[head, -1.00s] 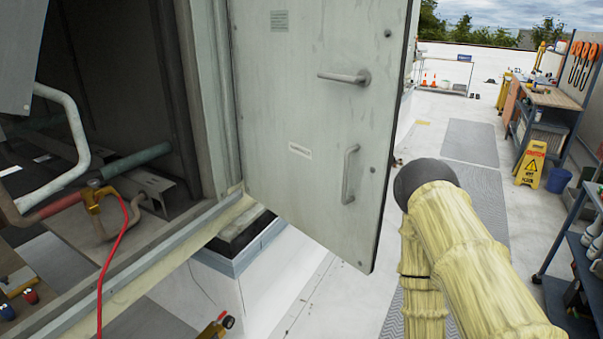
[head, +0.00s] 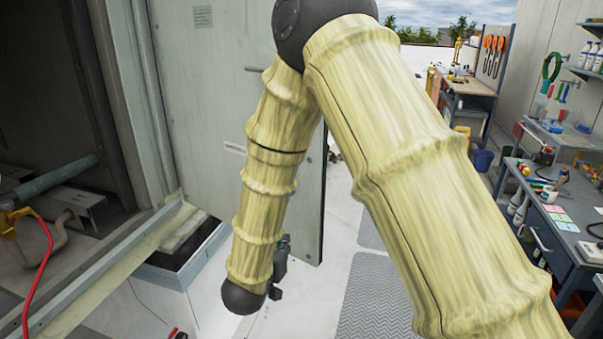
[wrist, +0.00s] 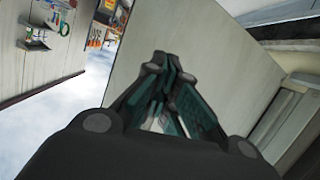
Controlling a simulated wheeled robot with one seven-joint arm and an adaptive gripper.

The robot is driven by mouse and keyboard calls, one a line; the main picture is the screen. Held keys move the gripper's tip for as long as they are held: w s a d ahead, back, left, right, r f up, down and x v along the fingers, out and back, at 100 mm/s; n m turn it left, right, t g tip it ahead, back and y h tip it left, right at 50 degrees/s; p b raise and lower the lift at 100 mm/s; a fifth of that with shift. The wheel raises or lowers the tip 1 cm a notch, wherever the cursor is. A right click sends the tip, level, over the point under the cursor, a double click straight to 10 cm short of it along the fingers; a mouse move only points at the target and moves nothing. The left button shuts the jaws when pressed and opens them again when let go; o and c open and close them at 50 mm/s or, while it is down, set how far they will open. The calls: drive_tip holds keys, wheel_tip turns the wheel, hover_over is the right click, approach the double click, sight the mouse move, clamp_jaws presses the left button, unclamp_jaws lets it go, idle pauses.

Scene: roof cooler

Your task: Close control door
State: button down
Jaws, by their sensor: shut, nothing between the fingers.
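The control door (head: 205,100) is a pale grey panel standing open at the right side of the cabinet opening in the head view. My arm crosses in front of it and hides most of its right part. The end of its lever handle (head: 256,69) shows beside my arm, and the lower pull handle is hidden. In the wrist view a broad pale panel (wrist: 215,60), which looks like the door, fills the middle. My gripper (wrist: 170,65) is shut and empty in front of it; I cannot tell whether it touches.
The cabinet opening (head: 50,90) is dark, with pipes (head: 62,180) and a red hose (head: 42,260) low inside. A workbench (head: 560,225) with bottles and tools stands at the right. Pale roof floor and a grey mat (head: 375,290) lie clear between.

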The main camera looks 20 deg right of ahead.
wheel_tip(320, 180, up, 10)
drive_tip(key=a+m+h, duration=0.2)
drive_tip(key=h, duration=0.1)
drive_tip(key=m+g+h, duration=0.1)
drive_tip(key=m+h, duration=0.2)
approach(308, 162)
drive_tip(key=p+x, duration=0.3)
drive_tip(key=x, duration=0.4)
drive_tip(key=shift+w, duration=0.1)
